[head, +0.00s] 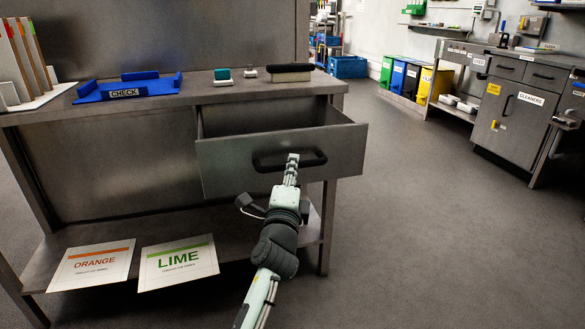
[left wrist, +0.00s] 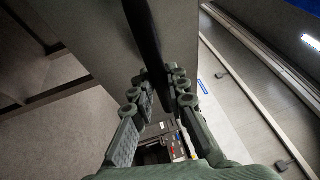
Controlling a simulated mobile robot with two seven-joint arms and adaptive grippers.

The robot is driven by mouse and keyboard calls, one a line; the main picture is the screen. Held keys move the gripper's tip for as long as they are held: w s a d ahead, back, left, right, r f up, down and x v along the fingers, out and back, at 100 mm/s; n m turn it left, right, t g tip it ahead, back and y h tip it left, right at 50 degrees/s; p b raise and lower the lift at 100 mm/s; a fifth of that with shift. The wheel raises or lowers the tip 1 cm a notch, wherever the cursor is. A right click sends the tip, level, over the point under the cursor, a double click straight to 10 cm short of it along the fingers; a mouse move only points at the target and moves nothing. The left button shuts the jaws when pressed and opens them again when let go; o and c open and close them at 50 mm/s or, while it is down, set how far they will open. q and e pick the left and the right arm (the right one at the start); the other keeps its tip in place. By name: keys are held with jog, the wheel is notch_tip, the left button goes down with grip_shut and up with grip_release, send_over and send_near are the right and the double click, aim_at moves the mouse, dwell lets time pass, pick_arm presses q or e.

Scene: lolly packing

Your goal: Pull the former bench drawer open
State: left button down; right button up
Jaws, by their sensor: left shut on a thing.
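The bench drawer (head: 225,162) is a grey metal drawer under the bench top, and it stands pulled out with its inside showing. Its black bar handle (head: 312,160) runs across the front face. My left gripper (head: 292,162) is at the handle, with its fingers closed around the bar. In the left wrist view the dark handle (left wrist: 143,35) passes between the two fingers of my left gripper (left wrist: 160,85). What lies at the bottom of the drawer is not clear. My right gripper is in neither view.
On the bench top (head: 215,92) are a blue CHECK tray (head: 150,88), a teal-topped block (head: 222,74) and a black-topped block (head: 289,72). ORANGE (head: 92,265) and LIME (head: 178,262) signs lie on the lower shelf. The floor right of the bench is clear.

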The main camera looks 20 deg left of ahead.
aim_at(286, 158)
pick_arm(q)
jog(key=shift+r, duration=0.2)
jog(key=w+a, duration=0.2)
jog(key=w, duration=0.1)
jog(key=w+a, duration=0.1)
jog(key=shift+w, duration=0.35)
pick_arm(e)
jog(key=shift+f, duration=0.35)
pick_arm(q)
jog(key=c, duration=1.5)
grip_release()
jog(key=shift+r, duration=0.1)
jog(key=shift+c, duration=0.2)
jog(key=shift+o, duration=0.3)
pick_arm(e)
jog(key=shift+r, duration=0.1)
pick_arm(q)
jog(key=shift+s+f, duration=0.15)
jog(key=shift+f, duration=0.05)
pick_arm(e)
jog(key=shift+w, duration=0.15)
pick_arm(q)
jog(key=v, duration=1.1)
jog(key=shift+s, duration=0.4)
